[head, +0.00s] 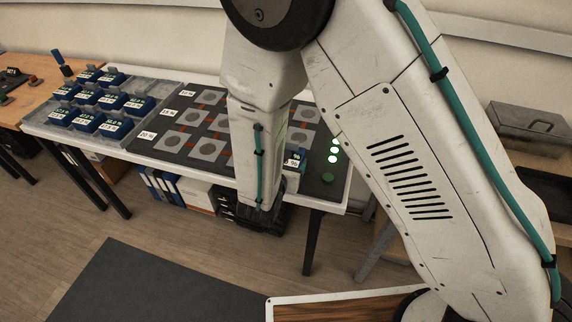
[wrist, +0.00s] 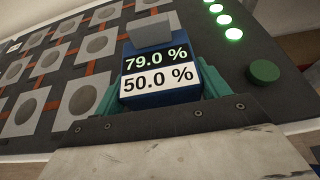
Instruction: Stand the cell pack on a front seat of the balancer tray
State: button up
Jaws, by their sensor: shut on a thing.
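A blue cell pack (wrist: 160,97) with a grey top block is between the teal fingers of my gripper (wrist: 168,92) in the wrist view. Its display reads 79.0 % above a label of 50.0 %. In the head view the pack (head: 293,160) shows partly, at the near right part of the dark balancer tray (head: 232,171). My gripper is mostly hidden there behind my arm. The tray has rows of grey seats with round marks; a bare seat (head: 208,150) lies left of my arm. I cannot tell whether the pack touches a seat or hangs just above one.
A grey rack (head: 45,118) with several blue packs stands at the left of the white table. Several green lights (head: 333,150) are lit at the tray's right edge, with a dark green button (head: 327,178) below. Binders (head: 165,187) stand under the table.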

jog(key=shift+f, duration=0.2)
jog(key=o, duration=1.1)
